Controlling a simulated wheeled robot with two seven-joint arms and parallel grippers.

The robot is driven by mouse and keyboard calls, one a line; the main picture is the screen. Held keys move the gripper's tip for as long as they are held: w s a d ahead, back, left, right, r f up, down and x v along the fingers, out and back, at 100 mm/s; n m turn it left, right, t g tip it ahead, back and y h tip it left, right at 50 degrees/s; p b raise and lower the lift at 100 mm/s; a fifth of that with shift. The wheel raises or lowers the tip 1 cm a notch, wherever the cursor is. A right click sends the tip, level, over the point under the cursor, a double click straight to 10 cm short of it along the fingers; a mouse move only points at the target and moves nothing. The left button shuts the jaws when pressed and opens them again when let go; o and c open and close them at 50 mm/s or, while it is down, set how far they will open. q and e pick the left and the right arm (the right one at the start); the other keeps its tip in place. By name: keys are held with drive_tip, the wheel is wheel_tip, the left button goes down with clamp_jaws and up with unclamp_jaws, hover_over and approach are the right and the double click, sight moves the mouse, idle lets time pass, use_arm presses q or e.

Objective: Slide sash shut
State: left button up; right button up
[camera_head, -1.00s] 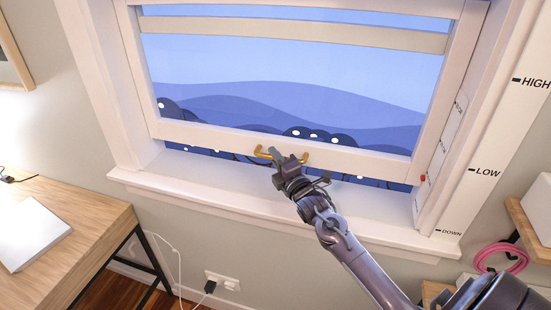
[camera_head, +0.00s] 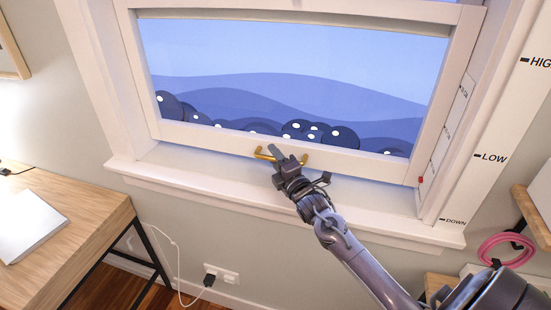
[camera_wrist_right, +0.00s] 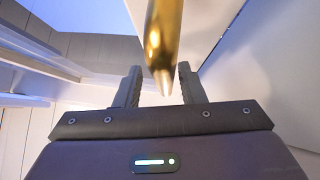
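The window sash (camera_head: 200,136) is a white frame around a blue view of hills. It stands slightly raised, with a thin blue strip showing between its bottom rail and the white sill (camera_head: 200,176). A brass handle (camera_head: 262,154) sits on the bottom rail. My right gripper (camera_head: 281,154) is at the handle in the head view. Contact on the left finger is hard to judge. My left gripper is not in view.
A wooden desk (camera_head: 90,215) stands at left. A pink coil (camera_head: 506,248) hangs at lower right.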

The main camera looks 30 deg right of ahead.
drive_tip(key=s, duration=0.2)
drive_tip(key=s+b, duration=0.1)
drive_tip(key=s, duration=0.1)
drive_tip(key=s+f+b, duration=0.1)
drive_tip(key=s, duration=0.1)
drive_tip(key=shift+s+a, duration=0.2)
drive_tip(key=shift+a, duration=0.05)
drive_tip(key=shift+s, duration=0.65)
drive_tip(key=shift+c, duration=0.5)
drive_tip(key=shift+r, duration=0.1)
clamp_jaws()
wheel_tip(320, 180, up, 40)
drive_tip(key=s+m+g+h+p, duration=0.2)
drive_tip(key=m+g+h+p, duration=0.3)
drive_tip(key=m+h+p, duration=1.55)
drive_tip(key=w+d+r+m+y+b, duration=0.3)
drive_tip(key=w+d+m+y+b, duration=0.1)
drive_tip(key=w+d+m+y, duration=0.1)
drive_tip(key=w+d+m, duration=0.1)
drive_tip(key=d+m, duration=0.1)
drive_tip(key=m, duration=0.1)
drive_tip(key=shift+g, duration=0.3)
